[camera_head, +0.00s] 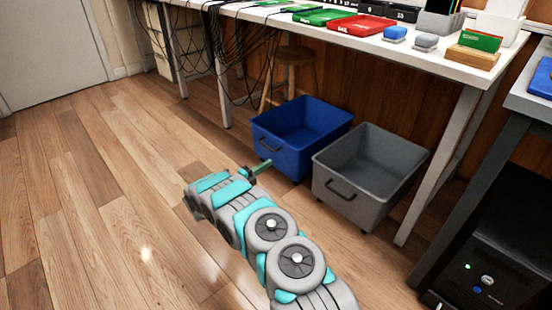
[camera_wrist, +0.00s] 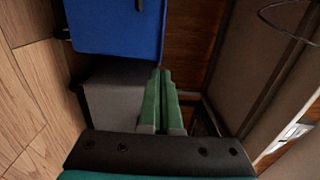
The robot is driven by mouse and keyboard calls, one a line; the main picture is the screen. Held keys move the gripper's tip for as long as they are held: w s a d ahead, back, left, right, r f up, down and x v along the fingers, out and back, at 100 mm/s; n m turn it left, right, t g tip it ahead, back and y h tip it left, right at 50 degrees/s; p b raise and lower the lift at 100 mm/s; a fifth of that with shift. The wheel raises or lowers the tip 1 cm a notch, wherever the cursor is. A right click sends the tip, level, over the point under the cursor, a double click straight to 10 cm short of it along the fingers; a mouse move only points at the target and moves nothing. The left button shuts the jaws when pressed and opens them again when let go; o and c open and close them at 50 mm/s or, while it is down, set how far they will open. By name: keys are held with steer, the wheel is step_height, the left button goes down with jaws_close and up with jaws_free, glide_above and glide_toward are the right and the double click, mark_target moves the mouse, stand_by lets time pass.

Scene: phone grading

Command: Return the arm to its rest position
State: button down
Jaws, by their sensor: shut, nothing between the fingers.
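My arm reaches up from the bottom of the head view over the wooden floor, and my gripper (camera_head: 264,165) is at its far end, in front of the blue bin (camera_head: 325,139). In the wrist view the green fingers of my gripper (camera_wrist: 161,80) lie side by side, closed together with nothing between them. The wrist view also shows the blue bin's wall (camera_wrist: 100,30) at the top and the grey bin (camera_wrist: 115,105) below it, partly hidden by the gripper's dark base.
The grey bin (camera_head: 345,212) stands right of the blue bin under the white table (camera_head: 420,55). The table holds green and red trays (camera_head: 361,25). A stool (camera_head: 294,58) and hanging cables are behind. A black computer (camera_head: 500,250) is at the right. Floor at the left (camera_head: 70,200) is clear.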

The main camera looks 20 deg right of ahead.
steer(key=s+d+r+m+g+p, duration=0.1)
steer(key=s+d+r+m+g, duration=0.2)
steer(key=s+r+m, duration=0.35)
steer(key=s+d+r+m+g+p, duration=0.2)
steer(key=s+r+m+g, duration=0.15)
steer(key=r, duration=0.55)
steer(key=s+r+m+g+y+p, duration=0.1)
steer(key=s+r+m+g+y, duration=0.1)
steer(key=s+r+m, duration=0.45)
steer(key=s+r+m+g+y+p, duration=0.1)
steer(key=s+r+m+y, duration=0.25)
steer(key=s, duration=0.55)
steer(key=s+a+r+m+y+p, duration=0.1)
steer(key=s+a+r+m+y, duration=0.15)
steer(key=s, duration=0.35)
steer(key=s+a+r+m+y+p, duration=0.1)
steer(key=s+a+m, duration=0.1)
steer(key=s+m, duration=0.3)
steer(key=s+a+r+m+y+p, duration=0.1)
steer(key=s+a+r+m+y, duration=0.15)
steer(key=s, duration=0.45)
steer(key=s+a+r+m+t+y+p, duration=0.1)
steer(key=s+a+m+y, duration=0.4)
steer(key=s+a+m, duration=0.5)
steer(key=s+a+r+p, duration=0.1)
steer(key=s+a, duration=0.3)
steer(key=shift+s+a+y+p, duration=0.3)
steer(key=shift+s+y, duration=0.05)
steer(key=shift+s, duration=0.05)
